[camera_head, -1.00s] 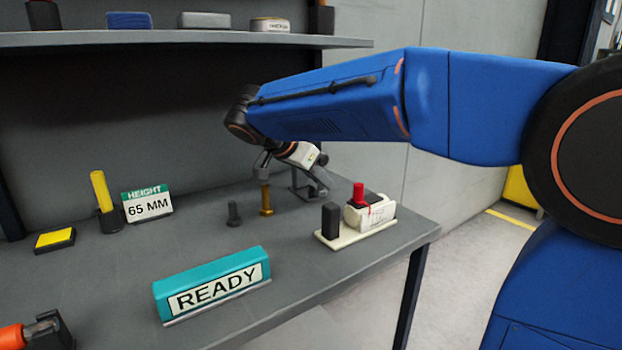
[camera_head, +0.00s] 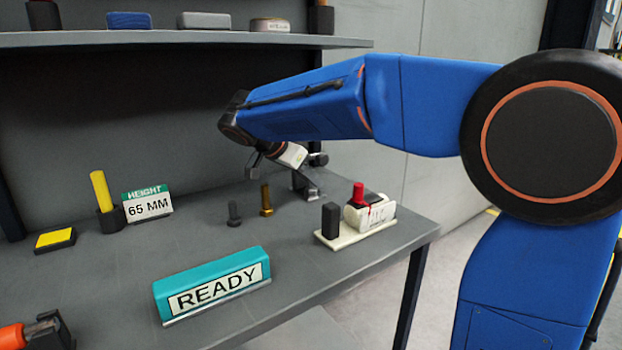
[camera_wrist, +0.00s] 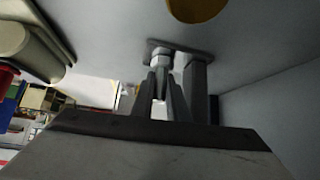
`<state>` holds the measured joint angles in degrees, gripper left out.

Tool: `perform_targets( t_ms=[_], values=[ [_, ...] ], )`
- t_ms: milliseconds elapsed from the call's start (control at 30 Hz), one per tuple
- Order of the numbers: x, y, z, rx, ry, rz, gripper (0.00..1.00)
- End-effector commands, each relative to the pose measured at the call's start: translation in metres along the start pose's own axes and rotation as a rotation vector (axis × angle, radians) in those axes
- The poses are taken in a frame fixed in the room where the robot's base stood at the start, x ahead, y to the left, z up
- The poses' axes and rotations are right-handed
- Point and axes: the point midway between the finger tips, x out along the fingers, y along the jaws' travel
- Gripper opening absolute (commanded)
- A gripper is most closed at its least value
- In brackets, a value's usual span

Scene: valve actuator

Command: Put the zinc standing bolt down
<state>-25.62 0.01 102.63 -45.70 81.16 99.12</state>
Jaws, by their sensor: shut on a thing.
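My gripper (camera_head: 257,158) is above the bench, up and left of a standing brass bolt (camera_head: 266,200). In the wrist view the gripper (camera_wrist: 161,88) is shut on the zinc bolt (camera_wrist: 160,60), a silvery piece with a hex-shaped end between the fingertips. In the head view the zinc bolt is too small to make out clearly against the fingers. The brass bolt also shows as a round gold shape (camera_wrist: 196,8) at the top of the wrist view, apart from the fingers. A dark grey bolt (camera_head: 234,214) stands left of the brass one.
A grey bracket (camera_head: 302,184) stands just right of the brass bolt. A cream base (camera_head: 355,238) carries a black block and a red-topped part. The READY sign (camera_head: 212,284), height sign (camera_head: 148,204) and yellow rod (camera_head: 101,190) stand nearby. A shelf (camera_head: 180,40) hangs above.

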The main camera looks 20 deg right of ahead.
Motion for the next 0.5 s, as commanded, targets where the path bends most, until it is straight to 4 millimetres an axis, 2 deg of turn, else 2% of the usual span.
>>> perform_targets(
  t_ms=[33,67,100,500],
  values=[
    [0.001,0.0,0.001,0.0,0.0,0.0,0.0],
    [0.0008,0.0,0.0008,0.0,0.0,0.0,0.21],
    [0.0007,0.0,0.0007,0.0,0.0,0.0,0.3],
    [-0.003,0.0,-0.0011,-0.001,0.0,0.0,0.32]
  ],
)
